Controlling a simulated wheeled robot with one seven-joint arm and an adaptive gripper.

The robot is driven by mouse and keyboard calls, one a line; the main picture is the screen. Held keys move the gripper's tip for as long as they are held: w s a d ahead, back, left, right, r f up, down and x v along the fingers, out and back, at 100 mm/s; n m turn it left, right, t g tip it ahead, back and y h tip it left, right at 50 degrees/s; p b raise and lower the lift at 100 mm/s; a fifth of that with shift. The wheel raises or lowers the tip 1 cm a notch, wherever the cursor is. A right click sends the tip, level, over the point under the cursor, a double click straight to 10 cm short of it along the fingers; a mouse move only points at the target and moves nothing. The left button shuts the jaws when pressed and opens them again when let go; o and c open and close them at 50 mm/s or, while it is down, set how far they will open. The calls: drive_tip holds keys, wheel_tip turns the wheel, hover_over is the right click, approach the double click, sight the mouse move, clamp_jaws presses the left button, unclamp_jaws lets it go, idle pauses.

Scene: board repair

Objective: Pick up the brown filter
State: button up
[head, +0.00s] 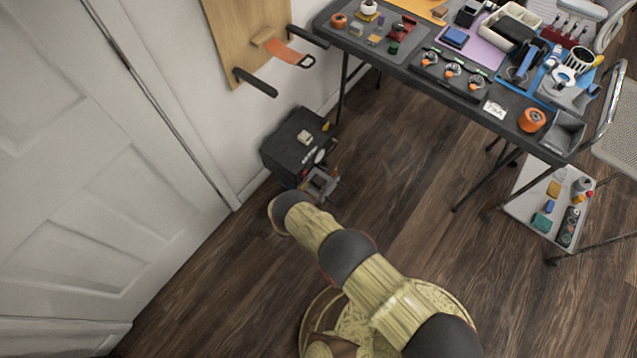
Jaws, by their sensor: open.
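A small brown block (440,12) lies on the orange mat at the far edge of the table; it is too small to tell whether it is the brown filter. A small beige block (305,137) sits on top of a black box on the floor by the wall. My gripper (323,184) is low at the near right side of that box, well away from the table. It is open, and I see nothing held in it. My wrist and the view angle hide part of the fingers and of the box's near side.
The black box (286,136) stands near the white door (95,150). A dark table (480,118) with many parts fills the upper right. A low white shelf (527,200) with small items is at right. Wooden floor (400,185) between box and table is clear.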

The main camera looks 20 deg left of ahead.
sight(316, 183)
drive_tip(key=b+x, duration=0.2)
drive_tip(key=x, duration=0.2)
drive_tip(key=shift+w+f, duration=0.2)
drive_tip(key=shift+f, duration=0.15)
drive_tip(key=shift+w+f, duration=0.1)
drive_tip(key=shift+w, duration=0.3)
drive_tip(key=shift+c, duration=1.4)
drive_tip(key=c, duration=0.6)
